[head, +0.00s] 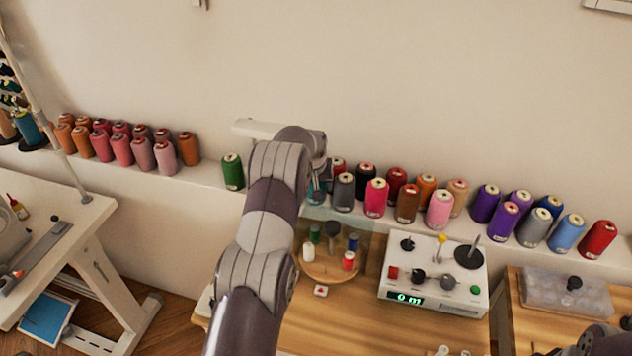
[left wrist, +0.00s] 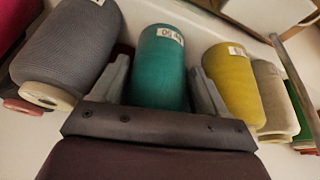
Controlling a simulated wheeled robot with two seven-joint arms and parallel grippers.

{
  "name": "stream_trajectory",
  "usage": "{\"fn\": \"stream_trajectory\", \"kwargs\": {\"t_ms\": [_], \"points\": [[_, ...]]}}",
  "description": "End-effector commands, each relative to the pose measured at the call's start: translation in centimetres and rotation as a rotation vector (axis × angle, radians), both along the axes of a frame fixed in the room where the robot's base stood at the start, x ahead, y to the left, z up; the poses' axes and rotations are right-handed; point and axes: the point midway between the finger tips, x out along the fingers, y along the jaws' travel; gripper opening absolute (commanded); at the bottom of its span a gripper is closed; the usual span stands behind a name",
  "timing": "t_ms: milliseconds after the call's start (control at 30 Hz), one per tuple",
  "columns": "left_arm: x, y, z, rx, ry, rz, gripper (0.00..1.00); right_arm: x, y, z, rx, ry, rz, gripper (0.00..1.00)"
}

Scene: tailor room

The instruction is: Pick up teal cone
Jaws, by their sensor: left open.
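The teal cone (left wrist: 160,68) stands between the two fingers of my left gripper (left wrist: 161,88) in the left wrist view, with a white label on one end. The fingers are open, one on each side of it, with small gaps. In the head view only a sliver of the teal cone (head: 312,192) shows on the wall ledge beside my left arm. My left gripper there is mostly hidden behind my own wrist.
A grey cone (left wrist: 66,52) and a yellow cone (left wrist: 234,82) flank the teal one closely. A green cone (head: 232,172) stands left of my arm on the ledge (head: 212,178). Below are a round spool stand (head: 318,270) and a white control box (head: 432,275).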

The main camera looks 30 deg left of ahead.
Motion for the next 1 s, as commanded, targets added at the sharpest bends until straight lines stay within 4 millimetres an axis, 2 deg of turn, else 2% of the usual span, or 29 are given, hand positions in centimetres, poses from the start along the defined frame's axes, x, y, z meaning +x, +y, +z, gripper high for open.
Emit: {"fn": "stream_trajectory", "kwargs": {"t_ms": [233,367,400,633,767,867,1000], "points": [[0.1,0.0,-0.3,0.000,-0.001,0.000,0.74,0.0,0.0,0.0,0.000,0.000,0.000,0.43],[0.1,0.0,-0.3,0.000,-0.001,0.000,0.31,0.0,0.0,0.0,0.000,0.000,0.000,0.43],[0.1,0.0,-0.3,0.001,-0.001,-0.001,0.28,0.0,0.0,0.0,0.000,0.000,0.000,0.43],[0.1,0.0,-0.2,0.001,-0.002,-0.001,0.28,0.0,0.0,0.0,0.000,0.000,0.000,0.43],[0.2,0.1,0.6,0.001,-0.003,0.000,0.28,0.0,0.0,-0.2,0.000,0.000,0.000,0.43],[0.2,0.1,2.1,0.002,-0.006,0.000,0.28,0.0,0.0,-0.4,0.000,0.000,0.000,0.43],[0.2,0.1,5.7,0.003,-0.009,0.000,0.28,0.0,0.0,-0.9,0.000,0.000,0.000,0.43]]}}
